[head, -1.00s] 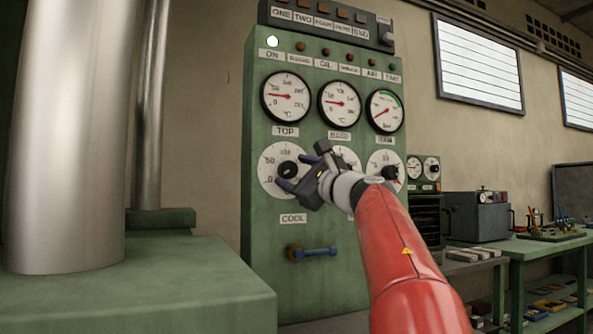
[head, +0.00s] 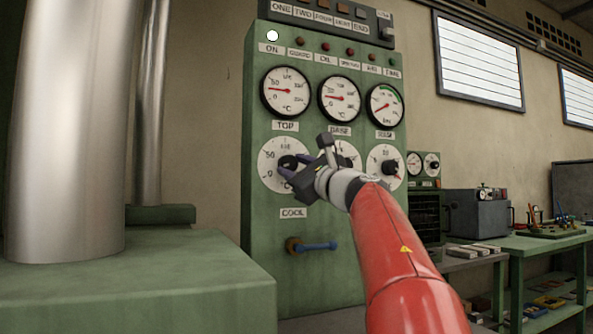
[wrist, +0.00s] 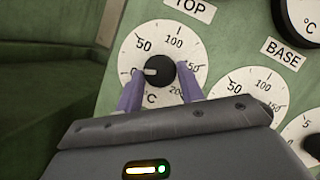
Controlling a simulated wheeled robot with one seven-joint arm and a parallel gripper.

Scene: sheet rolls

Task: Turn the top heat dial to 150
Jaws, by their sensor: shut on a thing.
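The top heat dial (wrist: 203,48) is a round white plate marked 0, 50, 100, 150 and 200 °C, under the TOP label (wrist: 190,9). Its black knob (wrist: 160,69) has a white mark pointing left, near 0. In the wrist view my gripper (wrist: 160,86) has one purple finger at each side of the knob and is shut on it. In the head view the dial (head: 267,153) is at the panel's left, and my gripper (head: 285,168) reaches it from the lower right, hiding part of the plate.
The BASE dial (wrist: 236,88) is close at the right, partly behind my gripper. Three gauges, the left one (head: 287,91) above the top dial, line the green panel. A blue handle (head: 318,246) sticks out below. A green block (head: 170,285) stands at front left.

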